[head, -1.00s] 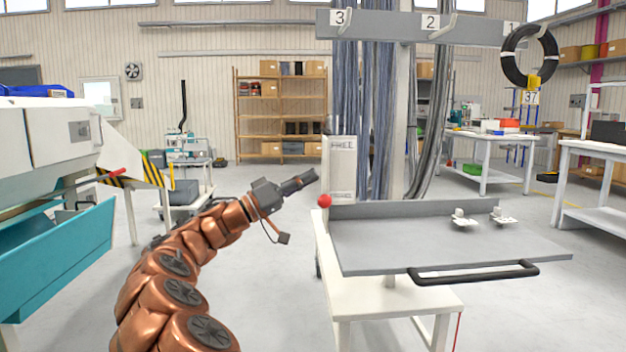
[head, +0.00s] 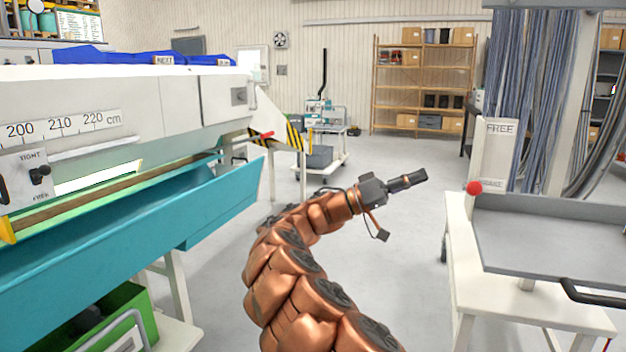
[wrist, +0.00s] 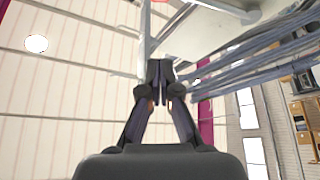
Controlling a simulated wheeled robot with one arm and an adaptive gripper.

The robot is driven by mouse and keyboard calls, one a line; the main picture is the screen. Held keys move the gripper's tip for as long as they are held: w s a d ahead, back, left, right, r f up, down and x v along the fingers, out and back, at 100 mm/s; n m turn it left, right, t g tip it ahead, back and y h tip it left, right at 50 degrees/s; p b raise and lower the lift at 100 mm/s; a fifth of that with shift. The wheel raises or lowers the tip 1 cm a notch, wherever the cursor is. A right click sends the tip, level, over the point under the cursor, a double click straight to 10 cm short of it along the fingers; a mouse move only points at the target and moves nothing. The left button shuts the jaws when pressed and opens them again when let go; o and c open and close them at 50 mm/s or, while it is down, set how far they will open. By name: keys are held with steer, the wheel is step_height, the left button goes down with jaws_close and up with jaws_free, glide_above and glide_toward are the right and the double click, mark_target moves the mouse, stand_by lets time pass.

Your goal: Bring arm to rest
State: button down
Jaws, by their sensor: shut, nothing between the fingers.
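My gripper (head: 414,179) is at the end of my copper-coloured arm, held in the air over the floor between the teal machine and the white trolley. It points to the right and slightly up. In the wrist view its two fingers (wrist: 160,80) meet at the tips, shut with nothing between them. Behind the fingers the wrist view shows the ceiling and hanging cables. My arm curves up from the bottom of the head view.
The teal machine (head: 225,200) with a length scale stands at left. A white trolley (head: 500,285) with a grey tray (head: 560,245) and a red-knobbed FREE/BRAKE lever (head: 474,188) is at right. Grey cables (head: 530,110) hang behind it. A shelf (head: 425,80) stands far back. Floor between is clear.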

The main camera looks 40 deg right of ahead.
steer(key=s+a+r+n+t+y+p, duration=0.25)
steer(key=s+a+r+p, duration=0.2)
steer(key=s+p, duration=0.3)
steer(key=s+a+r+n+t+y+p, duration=0.2)
steer(key=s+a+r+y+p, duration=0.15)
steer(key=s+r+p, duration=0.35)
steer(key=s+a+f+n+t+y+p, duration=0.1)
steer(key=s+a+n+t+y+p, duration=0.1)
steer(key=a+n+y+p, duration=0.2)
steer(key=s+a+f+n+t+y+p, duration=0.1)
steer(key=s+a+n+t+y+p, duration=0.2)
steer(key=a+p, duration=0.8)
steer(key=s+a+f+n+t+y+p, duration=0.1)
steer(key=a+n+p, duration=0.5)
steer(key=a, duration=1.2)
steer(key=s+t+y+p, duration=0.1)
steer(key=t+y, duration=0.1)
steer(key=y, duration=0.1)
steer(key=shift+s+a+f+n+y+p, duration=0.2)
steer(key=shift+f+n+y+p, duration=0.1)
steer(key=shift+f+n+y, duration=0.1)
steer(key=shift+d, duration=0.2)
